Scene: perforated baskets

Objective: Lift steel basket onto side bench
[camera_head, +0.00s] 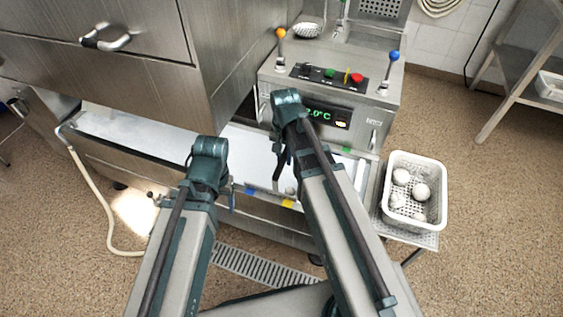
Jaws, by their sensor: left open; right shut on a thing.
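A pale perforated basket (434,218) with several white round things in it stands upright at the right; I cannot tell if it is steel. It rests on a small low stand (425,241) beside the machine. My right gripper (281,166) points down at the machine's front, well left of that basket, partly hidden by my arm. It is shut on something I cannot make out. My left gripper (231,200) is open, low by the machine's front ledge and mostly hidden behind my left arm. No other basket shows clearly near the grippers.
A steel machine (270,85) with knobs, buttons and a green display stands ahead. A large steel cabinet (100,90) overhangs the left. A steel table (520,80) with a white container (549,87) is at the upper right. A hose (90,190) hangs at left. Floor at the right is clear.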

